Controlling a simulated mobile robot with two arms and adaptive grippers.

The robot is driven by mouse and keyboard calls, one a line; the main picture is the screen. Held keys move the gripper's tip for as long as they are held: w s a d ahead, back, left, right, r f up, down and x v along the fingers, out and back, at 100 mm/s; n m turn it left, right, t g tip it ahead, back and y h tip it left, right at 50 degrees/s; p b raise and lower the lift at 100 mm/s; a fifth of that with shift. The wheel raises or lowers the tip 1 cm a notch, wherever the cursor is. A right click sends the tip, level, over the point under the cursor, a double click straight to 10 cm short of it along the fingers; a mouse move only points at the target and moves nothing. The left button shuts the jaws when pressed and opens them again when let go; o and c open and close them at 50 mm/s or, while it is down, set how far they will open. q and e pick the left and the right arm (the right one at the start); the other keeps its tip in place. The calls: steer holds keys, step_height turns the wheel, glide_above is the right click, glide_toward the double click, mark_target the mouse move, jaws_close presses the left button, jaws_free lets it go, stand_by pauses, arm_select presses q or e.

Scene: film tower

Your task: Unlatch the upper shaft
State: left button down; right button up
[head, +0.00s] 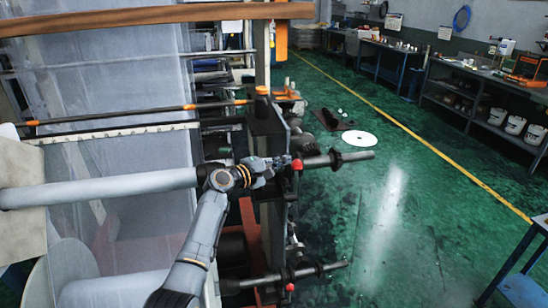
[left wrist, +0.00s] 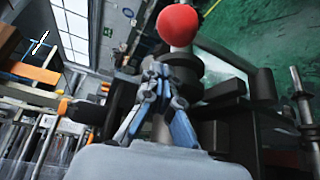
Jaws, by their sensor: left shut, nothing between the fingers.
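The upper shaft (head: 340,158) sticks out to the right of the dark machine frame in the head view. A red ball knob (head: 297,164) sits at its base by the latch; it also shows large at the top of the left wrist view (left wrist: 178,25). My left gripper (head: 284,161) is shut and empty, with its fingertips just left of the knob. In the left wrist view its fingers (left wrist: 160,72) are together just below the knob. Whether they touch the knob or latch I cannot tell. The gripper partly hides the latch. My right gripper is not in view.
A lower shaft (head: 315,270) with another red knob (head: 290,287) sticks out below. A pale roll (head: 110,188) and clear film (head: 110,90) lie to the left. The green floor (head: 400,220) to the right is open, with a white disc (head: 359,138) on it.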

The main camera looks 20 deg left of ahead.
arm_select(q)
steer(key=shift+s+d+r+p, duration=0.25)
steer(key=shift+s+d+p, duration=0.1)
steer(key=shift+s+d, duration=0.15)
steer(key=shift+s+d+r+p, duration=0.2)
steer(key=shift+s+d+p, duration=0.2)
steer(key=shift+s, duration=0.15)
steer(key=shift+w+f, duration=0.1)
